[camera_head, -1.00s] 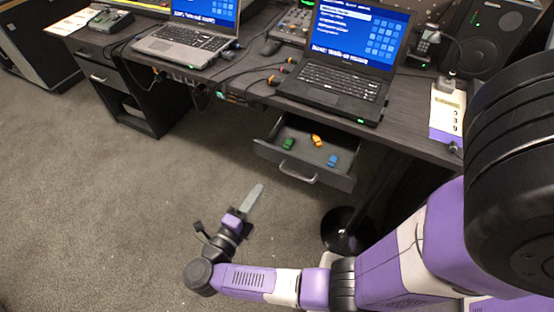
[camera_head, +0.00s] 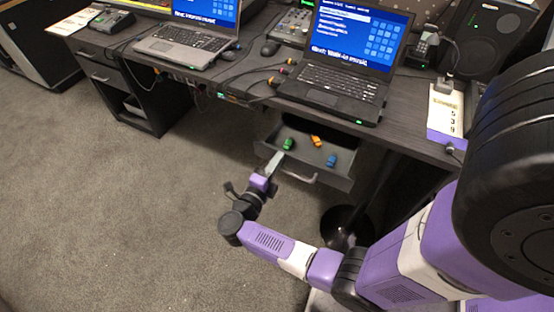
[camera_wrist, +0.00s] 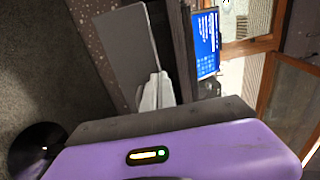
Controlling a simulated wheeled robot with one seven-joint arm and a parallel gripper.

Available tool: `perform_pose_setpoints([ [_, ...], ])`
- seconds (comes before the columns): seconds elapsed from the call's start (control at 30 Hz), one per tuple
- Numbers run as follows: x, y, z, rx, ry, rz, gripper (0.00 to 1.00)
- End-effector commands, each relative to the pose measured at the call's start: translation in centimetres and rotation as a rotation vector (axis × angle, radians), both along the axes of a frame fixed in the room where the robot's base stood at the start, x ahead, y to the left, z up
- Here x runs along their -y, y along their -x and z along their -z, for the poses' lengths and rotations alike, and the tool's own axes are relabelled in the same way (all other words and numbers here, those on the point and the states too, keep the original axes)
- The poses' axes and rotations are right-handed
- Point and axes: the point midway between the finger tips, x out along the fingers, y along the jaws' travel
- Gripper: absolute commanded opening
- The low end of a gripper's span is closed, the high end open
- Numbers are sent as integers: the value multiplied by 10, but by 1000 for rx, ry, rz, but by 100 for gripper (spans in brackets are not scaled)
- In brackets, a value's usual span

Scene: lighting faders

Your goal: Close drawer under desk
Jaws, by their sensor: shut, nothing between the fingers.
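The drawer (camera_head: 316,177) under the desk stands open, with a grey front and a pale bar handle. It holds a green toy car (camera_head: 288,143), an orange toy car (camera_head: 316,141) and a blue toy car (camera_head: 331,160). My gripper (camera_head: 275,160) is shut and empty, its fingers at the left end of the drawer front. I cannot tell whether they touch it. In the wrist view the closed fingers (camera_wrist: 156,90) point toward a grey panel (camera_wrist: 127,50), likely the drawer front.
The desk (camera_head: 415,128) carries a black laptop (camera_head: 340,75), a grey laptop (camera_head: 185,45) and a speaker (camera_head: 490,35). A round black base (camera_head: 346,222) stands on the floor below the drawer. Cables hang along the desk edge. Carpet to the left is clear.

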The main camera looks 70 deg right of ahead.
Motion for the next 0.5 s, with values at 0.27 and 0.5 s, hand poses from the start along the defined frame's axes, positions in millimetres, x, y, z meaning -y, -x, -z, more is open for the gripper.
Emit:
perform_pose_setpoints([
  [0.27, 1, 0, 0, 0, 0, 0, 0],
  [0.5, 20, 3, 1, 1, 1, 2, 0],
])
